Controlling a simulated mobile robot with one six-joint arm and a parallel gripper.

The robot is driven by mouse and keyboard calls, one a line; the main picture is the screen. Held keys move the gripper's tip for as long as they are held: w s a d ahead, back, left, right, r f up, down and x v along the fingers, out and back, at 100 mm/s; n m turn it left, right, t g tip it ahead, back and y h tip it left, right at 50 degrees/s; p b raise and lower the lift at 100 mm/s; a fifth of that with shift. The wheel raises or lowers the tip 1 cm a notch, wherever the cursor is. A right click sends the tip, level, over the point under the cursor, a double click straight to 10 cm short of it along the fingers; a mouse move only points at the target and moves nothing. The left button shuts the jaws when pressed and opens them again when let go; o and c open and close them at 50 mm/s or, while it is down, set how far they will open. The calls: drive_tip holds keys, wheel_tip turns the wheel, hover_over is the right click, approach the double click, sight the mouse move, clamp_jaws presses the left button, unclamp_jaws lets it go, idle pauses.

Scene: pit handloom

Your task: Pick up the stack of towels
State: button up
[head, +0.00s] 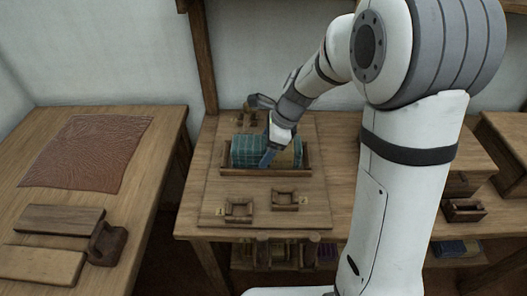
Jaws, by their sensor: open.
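A stack of folded teal checked cloth (248,150), which looks like the towels, lies in a shallow wooden tray (255,172) on the middle table. A yellowish part shows at the right of the tray; I cannot tell if it belongs to the stack. My gripper (268,158) is open and points down at the right part of the teal stack. Its fingers overlap the stack in the view. I cannot tell whether they touch it, and one finger is hard to make out.
Two small wooden boxes (238,208) (285,199) stand in front of the tray. Small dark items (250,115) stand behind it. The left table holds a reddish-brown cloth (90,150) and wooden boards (60,220). A wooden post (204,60) rises behind. My arm hides much of the right side.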

drive_tip(key=c, duration=0.8)
